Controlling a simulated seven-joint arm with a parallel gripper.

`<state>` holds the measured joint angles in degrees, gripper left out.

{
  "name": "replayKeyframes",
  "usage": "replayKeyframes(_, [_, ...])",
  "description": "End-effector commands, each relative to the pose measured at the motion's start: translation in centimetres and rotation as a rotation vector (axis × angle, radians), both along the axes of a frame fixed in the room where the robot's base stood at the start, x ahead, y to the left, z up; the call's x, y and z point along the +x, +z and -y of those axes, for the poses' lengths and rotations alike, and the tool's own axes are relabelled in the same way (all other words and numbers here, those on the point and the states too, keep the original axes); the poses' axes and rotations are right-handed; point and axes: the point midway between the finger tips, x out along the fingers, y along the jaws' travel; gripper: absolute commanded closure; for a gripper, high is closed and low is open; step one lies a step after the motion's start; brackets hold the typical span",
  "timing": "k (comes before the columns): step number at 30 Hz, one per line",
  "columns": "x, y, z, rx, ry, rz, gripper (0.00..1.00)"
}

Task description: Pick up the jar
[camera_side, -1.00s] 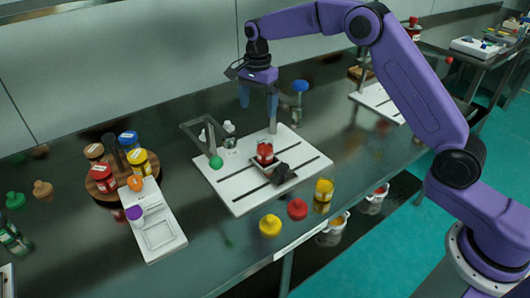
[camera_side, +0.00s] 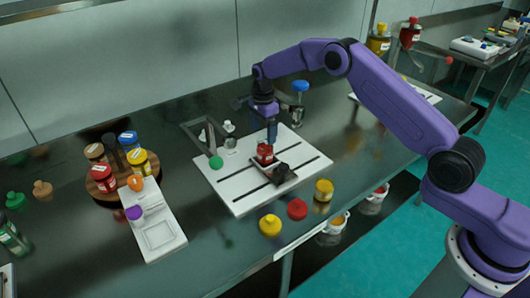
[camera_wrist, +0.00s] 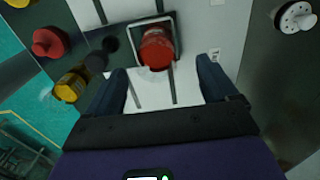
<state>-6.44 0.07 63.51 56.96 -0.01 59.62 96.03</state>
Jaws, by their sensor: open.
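A red jar (camera_side: 265,153) stands in a small dark square tray (camera_side: 283,180) on the white slotted plate (camera_side: 240,205). In the wrist view the red jar (camera_wrist: 156,50) sits inside the tray's frame, just beyond the gap between my fingers. My gripper (camera_side: 272,140) is open, pointing down close above the jar, with its two dark blue fingers apart and nothing between them in the wrist view (camera_wrist: 162,75). Whether a finger touches the jar cannot be told.
A yellow jar (camera_side: 324,190), a red knob (camera_side: 297,209) and a yellow knob (camera_side: 270,225) stand right of the plate. A round rack (camera_side: 120,178) holds several jars at left.

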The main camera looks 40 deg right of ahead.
Motion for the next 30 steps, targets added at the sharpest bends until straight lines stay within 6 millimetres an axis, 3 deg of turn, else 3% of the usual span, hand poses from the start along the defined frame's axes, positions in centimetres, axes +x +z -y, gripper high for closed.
replayKeyframes(11, [-0.3,-3.1,0.1,0.000,0.001,-0.002,0.14])
replayKeyframes(19, [-0.6,-6.6,0.3,0.000,0.000,0.001,0.14])
replayKeyframes(29, [-0.6,-7.2,0.3,0.000,0.000,0.002,0.14])
replayKeyframes(30, [-0.6,-7.2,0.3,0.000,0.000,0.002,0.27])
